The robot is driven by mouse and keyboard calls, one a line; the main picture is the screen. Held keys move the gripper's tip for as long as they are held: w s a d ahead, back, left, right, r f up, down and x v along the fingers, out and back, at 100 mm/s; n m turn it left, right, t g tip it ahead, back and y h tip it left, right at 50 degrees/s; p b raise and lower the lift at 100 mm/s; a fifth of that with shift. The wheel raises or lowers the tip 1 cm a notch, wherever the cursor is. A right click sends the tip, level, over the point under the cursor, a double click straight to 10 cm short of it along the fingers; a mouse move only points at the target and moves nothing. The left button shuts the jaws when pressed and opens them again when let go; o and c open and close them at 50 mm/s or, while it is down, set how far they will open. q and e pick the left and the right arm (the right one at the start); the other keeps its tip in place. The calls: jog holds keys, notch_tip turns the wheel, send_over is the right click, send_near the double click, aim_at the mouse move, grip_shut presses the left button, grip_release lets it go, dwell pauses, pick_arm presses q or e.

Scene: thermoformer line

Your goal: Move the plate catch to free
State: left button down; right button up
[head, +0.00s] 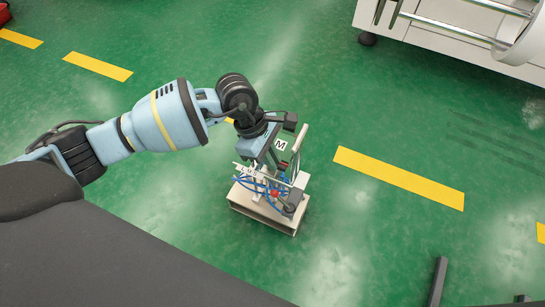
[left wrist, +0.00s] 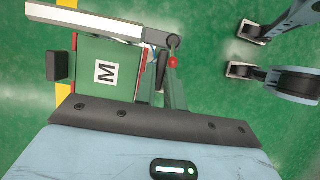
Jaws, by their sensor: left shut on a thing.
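A small fixture with a pale base (head: 262,217) stands on the floor. It carries blue hoses (head: 246,186), a red ball knob (head: 275,193) and an upright white bar (head: 299,152). My left gripper (head: 274,172) reaches down onto its top and is shut on what looks like the plate catch; the jaws' contact is largely hidden. In the left wrist view a panel with an M label (left wrist: 105,72), a long white bar (left wrist: 100,20) and the red knob (left wrist: 173,62) show ahead of the gripper body. My right gripper is out of view.
A white machine frame (head: 450,35) with rails stands at the upper right. Yellow floor stripes (head: 400,178) cross the green floor. A dark post (head: 437,280) stands at the lower right. Floor around the fixture is mostly clear.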

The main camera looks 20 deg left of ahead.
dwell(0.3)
pick_arm(q)
jog(key=c, duration=1.5)
grip_release()
jog(key=p+v, duration=0.2)
jog(key=v, duration=0.5)
jog(key=shift+a+r, duration=0.2)
jog(key=shift+r, duration=0.2)
